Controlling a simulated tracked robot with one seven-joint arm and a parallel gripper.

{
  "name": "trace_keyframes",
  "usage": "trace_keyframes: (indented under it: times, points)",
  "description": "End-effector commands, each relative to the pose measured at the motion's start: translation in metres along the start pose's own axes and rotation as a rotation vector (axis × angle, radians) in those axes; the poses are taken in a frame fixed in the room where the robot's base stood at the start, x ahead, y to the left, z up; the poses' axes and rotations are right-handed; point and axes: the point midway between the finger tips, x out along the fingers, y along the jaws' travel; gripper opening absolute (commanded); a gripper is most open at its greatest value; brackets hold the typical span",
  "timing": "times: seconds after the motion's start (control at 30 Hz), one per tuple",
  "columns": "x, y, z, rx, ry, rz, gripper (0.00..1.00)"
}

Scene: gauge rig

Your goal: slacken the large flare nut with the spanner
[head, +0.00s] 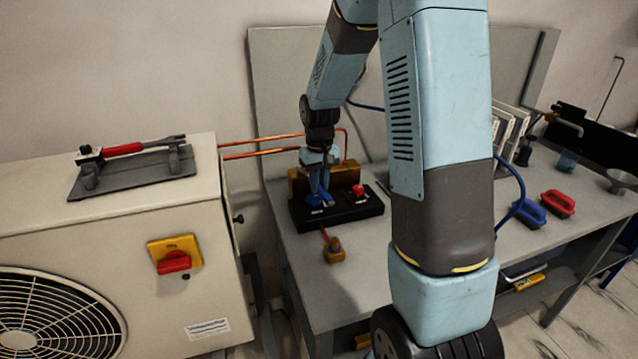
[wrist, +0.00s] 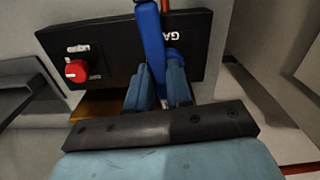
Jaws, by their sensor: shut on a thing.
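The spanner (head: 124,149), with a red grip and a grey jaw end, lies on a dark grey rack (head: 130,177) on top of the cream unit. My gripper (head: 320,192) is away from it, over the black gauge box (head: 368,207) on the bench. In the wrist view my gripper (wrist: 159,80) is shut on a blue bar (wrist: 152,42) that lies across the box (wrist: 110,42). A brass-coloured fitting (head: 333,252) on a short copper pipe sits in front of the box. I cannot tell whether it is the large flare nut.
A red knob (wrist: 76,71) is on the box beside my gripper. Copper pipes (head: 262,147) run from the cream unit (head: 110,235) to the bench. Blue (head: 529,213) and red (head: 558,204) handled items lie at the right. The bench's front middle is partly hidden by my arm.

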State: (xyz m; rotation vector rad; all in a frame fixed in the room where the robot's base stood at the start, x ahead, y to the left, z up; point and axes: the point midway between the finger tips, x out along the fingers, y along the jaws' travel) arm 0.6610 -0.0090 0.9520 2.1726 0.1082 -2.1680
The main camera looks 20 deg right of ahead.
Motion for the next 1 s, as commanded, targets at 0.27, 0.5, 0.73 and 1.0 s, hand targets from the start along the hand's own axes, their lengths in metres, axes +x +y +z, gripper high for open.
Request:
trace_keyframes:
  times: [0.27,0.5,0.73,1.0]
  points:
    - [0.0000,0.0038,-0.0004,-0.025,0.001,0.000,0.00]
    - [0.0000,0.0040,-0.0002,-0.028,0.000,0.000,0.00]
    - [0.0001,0.0048,-0.0001,-0.034,0.000,0.000,0.00]
    - [0.0000,0.0084,-0.0005,-0.067,0.000,0.000,0.00]
